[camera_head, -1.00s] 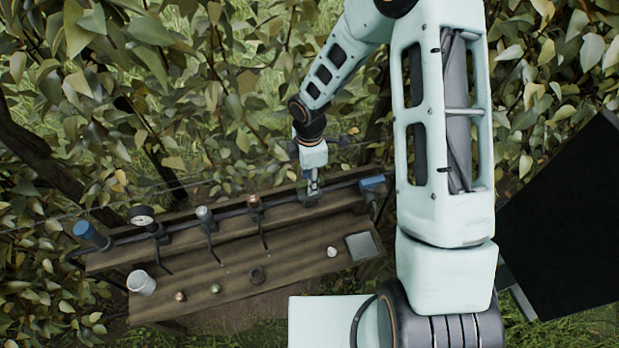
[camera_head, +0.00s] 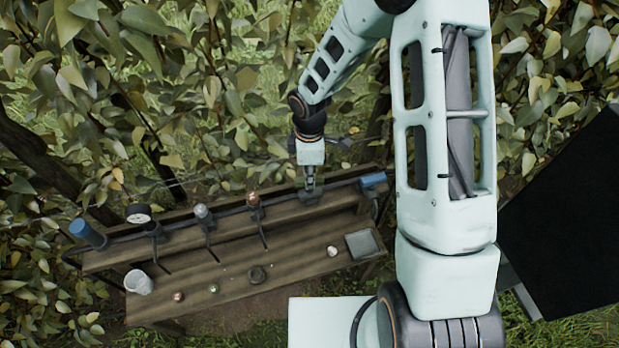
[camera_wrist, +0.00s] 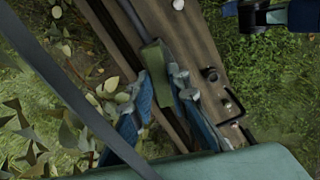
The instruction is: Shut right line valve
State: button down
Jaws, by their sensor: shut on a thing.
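My gripper (camera_head: 310,188) is at the right part of the dark pipe (camera_head: 231,212) along the back of the wooden bench. In the wrist view, the blue fingers of my gripper (camera_wrist: 160,82) are closed on the right line valve's olive-green handle (camera_wrist: 155,58). The handle lies between the fingertips and sticks out beyond them. In the head view my gripper hides most of this valve, and I cannot tell how far its handle is turned.
Left along the pipe are a copper-topped fitting (camera_head: 253,199), a silver-topped fitting (camera_head: 201,211), a gauge (camera_head: 138,213) and a blue cylinder (camera_head: 88,234). A white cup (camera_head: 139,282) and a grey tray (camera_head: 362,243) sit on the lower shelf.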

jog(key=m+b, duration=0.4)
jog(key=m, duration=0.3)
jog(key=shift+f, duration=0.1)
jog(key=m+b, duration=0.2)
jog(key=m, duration=0.2)
jog(key=shift+m, duration=0.4)
jog(key=shift+m+b, duration=0.8)
jog(key=shift+m, duration=0.9)
jog(key=c, duration=1.8)
grip_release()
jog(key=shift+c, duration=0.2)
jog(key=shift+r, duration=0.25)
notch_tip(320, 180, up, 12)
jog(key=shift+d+f, duration=0.1)
jog(key=shift+f, duration=0.05)
